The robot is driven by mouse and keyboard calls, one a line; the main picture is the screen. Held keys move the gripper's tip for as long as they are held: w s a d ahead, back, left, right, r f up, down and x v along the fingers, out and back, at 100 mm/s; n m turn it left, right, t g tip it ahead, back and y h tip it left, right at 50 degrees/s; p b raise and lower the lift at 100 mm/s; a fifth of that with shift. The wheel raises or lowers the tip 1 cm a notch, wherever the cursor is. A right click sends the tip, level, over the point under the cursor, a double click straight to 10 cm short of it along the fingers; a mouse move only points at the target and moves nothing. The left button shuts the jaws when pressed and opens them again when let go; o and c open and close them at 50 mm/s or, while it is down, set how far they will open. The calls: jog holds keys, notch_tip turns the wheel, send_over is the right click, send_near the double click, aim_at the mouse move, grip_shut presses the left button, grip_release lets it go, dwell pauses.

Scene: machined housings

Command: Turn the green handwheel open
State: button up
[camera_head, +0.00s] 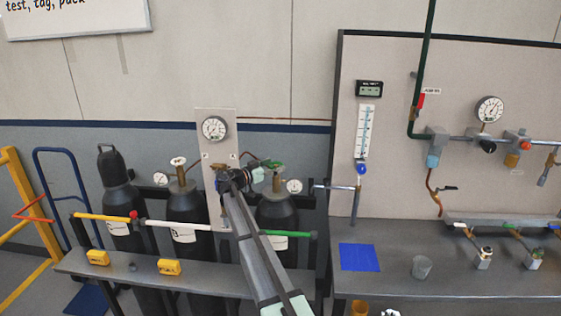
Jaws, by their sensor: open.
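The green handwheel (274,163) sits on top of the right dark gas cylinder (277,212), behind the shelf. My arm reaches up from the bottom of the picture. My gripper (264,175) is beside the handwheel, at its lower left in the picture. It is open, with nothing seen between the fingers. The fingers are small and partly merge with the cylinder valve, so I cannot tell whether they touch the wheel. My arm hides part of the cylinder's left side.
A middle cylinder (188,210) with a white handwheel (178,161) and a capped cylinder (120,210) stand left. A gauge panel (215,150) rises behind my wrist. A shelf (190,271) with yellow boxes runs in front. A workbench (450,277) with piping is right.

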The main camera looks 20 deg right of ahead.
aim_at(282, 163)
jog(key=p+x, duration=0.1)
jog(key=x, duration=0.2)
jog(key=shift+w+d+r, duration=0.1)
jog(key=shift+d+r, duration=0.05)
jog(key=shift+d, duration=0.05)
jog(key=shift+d+p, duration=0.3)
jog(key=c, duration=1)
jog(key=shift+o, duration=0.2)
jog(key=shift+f+t+b, duration=0.3)
jog(key=shift+b, duration=0.45)
